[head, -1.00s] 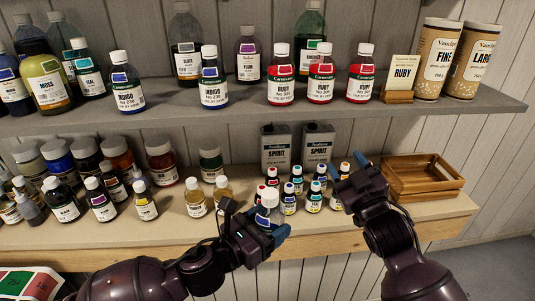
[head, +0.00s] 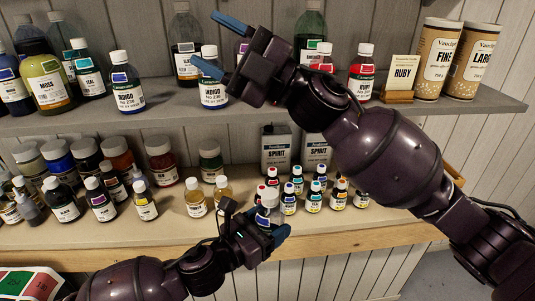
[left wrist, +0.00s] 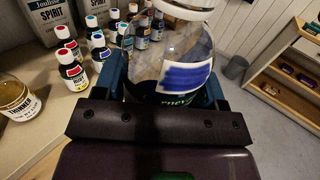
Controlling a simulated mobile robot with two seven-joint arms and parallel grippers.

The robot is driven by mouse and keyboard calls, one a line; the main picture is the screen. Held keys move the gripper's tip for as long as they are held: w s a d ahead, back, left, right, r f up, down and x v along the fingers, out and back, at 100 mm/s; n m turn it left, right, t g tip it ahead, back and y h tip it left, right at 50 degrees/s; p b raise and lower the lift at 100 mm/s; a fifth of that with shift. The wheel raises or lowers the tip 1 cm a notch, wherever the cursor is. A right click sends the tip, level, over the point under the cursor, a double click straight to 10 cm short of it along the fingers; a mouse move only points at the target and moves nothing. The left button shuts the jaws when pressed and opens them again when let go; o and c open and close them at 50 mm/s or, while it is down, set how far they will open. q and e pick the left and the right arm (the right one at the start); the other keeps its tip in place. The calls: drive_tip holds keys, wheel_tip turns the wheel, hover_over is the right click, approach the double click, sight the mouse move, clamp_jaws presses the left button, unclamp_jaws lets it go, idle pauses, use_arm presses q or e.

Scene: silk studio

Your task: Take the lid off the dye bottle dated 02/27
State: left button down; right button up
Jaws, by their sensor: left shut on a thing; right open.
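My left gripper (head: 268,228) is shut on a clear bottle (head: 264,213) with a white lid (head: 270,197), in front of the lower shelf. In the left wrist view this bottle (left wrist: 150,62) has a blue smear on its label and dark contents low down; its lid (left wrist: 190,8) is on, cut by the top edge. I can read no date on it. My right gripper (head: 218,45) is open and empty before the upper shelf, near two indigo bottles (head: 128,95) (head: 213,92). The dates on other labels are too small to read.
Small dye bottles (head: 314,198) stand just behind the held bottle, with two spirit tins (head: 276,148) further back. My right arm hides most of the wooden crate.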

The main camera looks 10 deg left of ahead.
drive_tip(key=s+a+n+g+h, duration=0.5)
drive_tip(key=s+g, duration=0.1)
drive_tip(key=m+t+h, duration=0.6)
drive_tip(key=m+h, duration=0.9)
drive_tip(key=h, duration=0.3)
hover_over(267, 192)
drive_tip(key=f, duration=1.8)
drive_tip(key=shift+a, duration=0.25)
drive_tip(key=shift+s+d+m+h, duration=0.1)
drive_tip(key=shift+d+m+h, duration=0.1)
drive_tip(key=shift+m, duration=0.35)
drive_tip(key=shift+d+m+h, duration=0.15)
drive_tip(key=shift+m+h, duration=0.05)
drive_tip(key=shift+m, duration=0.35)
drive_tip(key=shift+f, duration=3.95)
drive_tip(key=c, duration=1)
drive_tip(key=shift+o, duration=0.2)
